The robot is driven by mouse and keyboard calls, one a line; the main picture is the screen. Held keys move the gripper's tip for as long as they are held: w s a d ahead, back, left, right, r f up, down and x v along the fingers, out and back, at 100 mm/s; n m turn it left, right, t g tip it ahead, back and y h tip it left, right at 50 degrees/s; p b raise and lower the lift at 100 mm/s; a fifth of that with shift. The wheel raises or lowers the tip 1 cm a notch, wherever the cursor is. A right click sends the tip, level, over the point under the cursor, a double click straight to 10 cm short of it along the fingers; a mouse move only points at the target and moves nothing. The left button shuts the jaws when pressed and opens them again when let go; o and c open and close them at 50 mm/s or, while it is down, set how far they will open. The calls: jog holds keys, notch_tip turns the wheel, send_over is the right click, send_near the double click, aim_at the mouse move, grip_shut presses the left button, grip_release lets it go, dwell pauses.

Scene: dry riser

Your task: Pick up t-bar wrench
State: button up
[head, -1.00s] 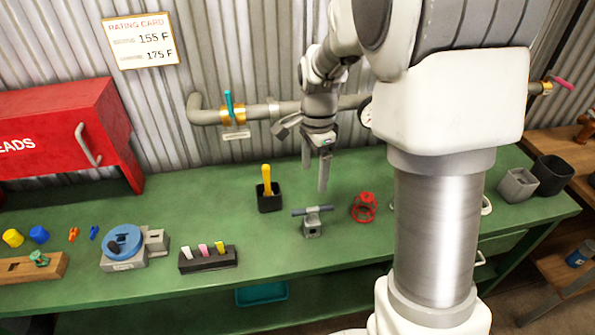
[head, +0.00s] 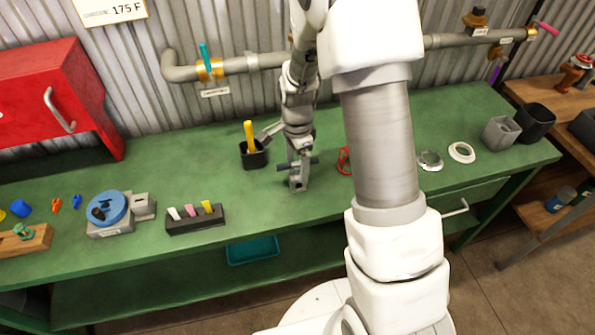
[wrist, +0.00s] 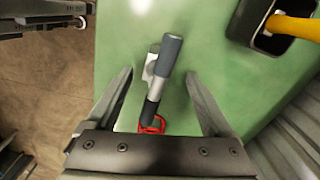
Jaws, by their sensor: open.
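The t-bar wrench has a dark grey crossbar (head: 313,161) and stands in a small grey holder (head: 298,184) on the green bench. In the wrist view its bar (wrist: 163,65) runs lengthwise between my fingers, with dark ends and a lighter middle. My gripper (wrist: 158,78) is open, with one finger on each side of the bar and a gap to both. In the head view my gripper (head: 299,153) is right over the wrench from above and hides part of it.
A black cup (head: 253,160) with a yellow-handled tool stands close to the left of the wrench. A red ring-shaped item (head: 344,160) is to its right, partly behind my arm. A black block with coloured pegs (head: 196,219) lies further left.

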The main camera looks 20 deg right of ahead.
aim_at(297, 174)
notch_tip(297, 174, down, 4)
jog(key=shift+s, duration=0.15)
grip_shut()
dwell(0.4)
